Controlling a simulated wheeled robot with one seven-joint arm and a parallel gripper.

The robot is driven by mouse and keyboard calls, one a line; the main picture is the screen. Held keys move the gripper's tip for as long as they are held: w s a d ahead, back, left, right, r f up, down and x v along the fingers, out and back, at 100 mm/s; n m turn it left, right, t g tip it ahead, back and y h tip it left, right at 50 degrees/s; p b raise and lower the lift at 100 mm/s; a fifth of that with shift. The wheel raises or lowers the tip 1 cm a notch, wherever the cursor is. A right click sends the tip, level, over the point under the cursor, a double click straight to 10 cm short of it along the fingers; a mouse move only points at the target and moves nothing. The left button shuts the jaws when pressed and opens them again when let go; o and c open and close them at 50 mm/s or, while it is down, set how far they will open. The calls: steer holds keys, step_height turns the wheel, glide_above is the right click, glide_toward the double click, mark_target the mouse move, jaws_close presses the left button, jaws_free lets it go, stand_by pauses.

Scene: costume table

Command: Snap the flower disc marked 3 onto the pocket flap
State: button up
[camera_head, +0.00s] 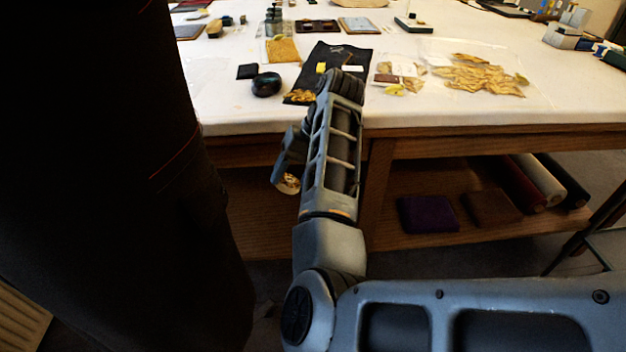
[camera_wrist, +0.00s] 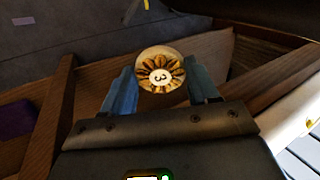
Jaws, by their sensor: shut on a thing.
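The flower disc marked 3 (camera_wrist: 160,60) is round and pale, with a ring of golden-brown petals around a white centre; the 3 looks turned. My gripper (camera_wrist: 161,82) is shut on the disc, a finger at each side, in the wrist view. In the head view, the disc (camera_head: 288,184) shows at the end of my gripper (camera_head: 286,177), low in front of the table and right of a large dark garment (camera_head: 100,150). The garment has thin red lines on its right side. I cannot make out a pocket flap there.
The white-topped table (camera_head: 500,112) carries a black cloth (camera_head: 335,60), golden petals (camera_head: 480,75) and a dark round object (camera_head: 266,84). Its lower shelf holds folded cloth (camera_head: 428,214) and rolls (camera_head: 540,182). Open space lies between garment and table front.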

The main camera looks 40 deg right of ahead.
steer(key=shift+d+r+m+t+y, duration=0.3)
steer(key=shift+d+r+m, duration=0.1)
steer(key=shift+r, duration=0.15)
steer(key=shift+w+d+r+m+t+y, duration=0.1)
steer(key=shift+d+r+m+t+y, duration=0.1)
steer(key=shift+r+m+t+y, duration=0.65)
steer(key=shift+s+a+r+m+t+y, duration=0.15)
steer(key=shift+r+m+t, duration=0.1)
steer(key=shift+r+t, duration=0.25)
steer(key=shift+s+d+r+m+t+y, duration=0.15)
steer(key=shift+r+m+t, duration=0.1)
steer(key=shift+r, duration=0.35)
steer(key=shift+s+a+r+m+t+y, duration=0.25)
steer(key=shift+s+a+r+t+y, duration=0.1)
steer(key=shift+r+t, duration=0.15)
steer(key=shift+s+r+t+y, duration=0.65)
steer(key=shift+s+t, duration=0.25)
steer(key=shift+s, duration=0.25)
steer(key=t+y, duration=0.2)
steer(key=y, duration=0.2)
glide_toward(224, 189)
steer(key=shift+y, duration=0.25)
steer(key=shift+w+f+x, duration=0.1)
steer(key=shift+f+x, duration=0.05)
steer(key=shift+x, duration=1.2)
steer(key=shift+w+f+x, duration=0.1)
steer(key=shift+f+x, duration=0.05)
steer(key=shift+x, duration=1.25)
steer(key=shift+w+a, duration=0.25)
steer(key=shift+a, duration=0.1)
